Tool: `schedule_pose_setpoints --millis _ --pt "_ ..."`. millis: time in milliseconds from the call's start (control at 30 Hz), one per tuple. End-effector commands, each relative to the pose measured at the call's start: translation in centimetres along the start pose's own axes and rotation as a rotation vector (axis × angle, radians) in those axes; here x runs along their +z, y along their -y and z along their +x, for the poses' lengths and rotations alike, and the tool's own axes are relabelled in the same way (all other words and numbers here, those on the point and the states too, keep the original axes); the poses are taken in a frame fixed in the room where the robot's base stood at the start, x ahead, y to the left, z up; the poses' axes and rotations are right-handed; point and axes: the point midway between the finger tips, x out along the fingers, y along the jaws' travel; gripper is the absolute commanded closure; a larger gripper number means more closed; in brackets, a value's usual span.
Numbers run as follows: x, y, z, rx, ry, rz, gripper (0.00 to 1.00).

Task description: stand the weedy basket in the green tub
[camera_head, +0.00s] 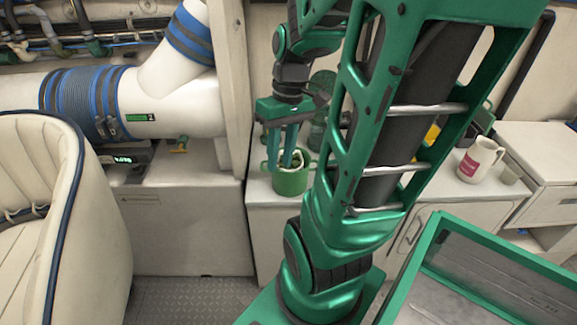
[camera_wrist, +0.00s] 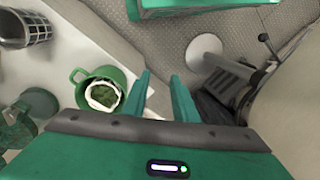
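The green tub (camera_head: 291,184) stands on the white counter and has a side handle. It also shows in the wrist view (camera_wrist: 78,76), left of my fingers. Inside it is a pale-rimmed basket with green weed (camera_wrist: 103,95), which also shows as a pale and green patch in the head view (camera_head: 297,158). The basket's lower part is hidden, so I cannot tell whether it stands upright. My gripper (camera_head: 283,163) is above and in front of the tub in the head view. In the wrist view the fingers (camera_wrist: 161,82) are apart with nothing between them.
A dark lattice container (camera_wrist: 24,29) and a green vessel (camera_wrist: 15,128) stand near the tub. A white mug (camera_head: 480,160) stands farther right on the counter. A cream seat (camera_head: 60,220) is at left; grey floor (camera_head: 190,300) is open between.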

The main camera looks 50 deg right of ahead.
Motion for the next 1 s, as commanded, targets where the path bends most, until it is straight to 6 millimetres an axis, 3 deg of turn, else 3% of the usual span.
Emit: schedule_pose_setpoints --millis 200,400,967,1000 --pt "4.0 1.4 -0.8 0.105 -0.021 0.203 0.74" --pt "5.8 1.3 -0.9 0.142 -0.038 0.308 0.74" --pt "6.0 1.2 -0.9 0.146 -0.039 0.322 0.74" --pt "5.0 1.4 -0.6 0.15 -0.029 0.324 0.74"
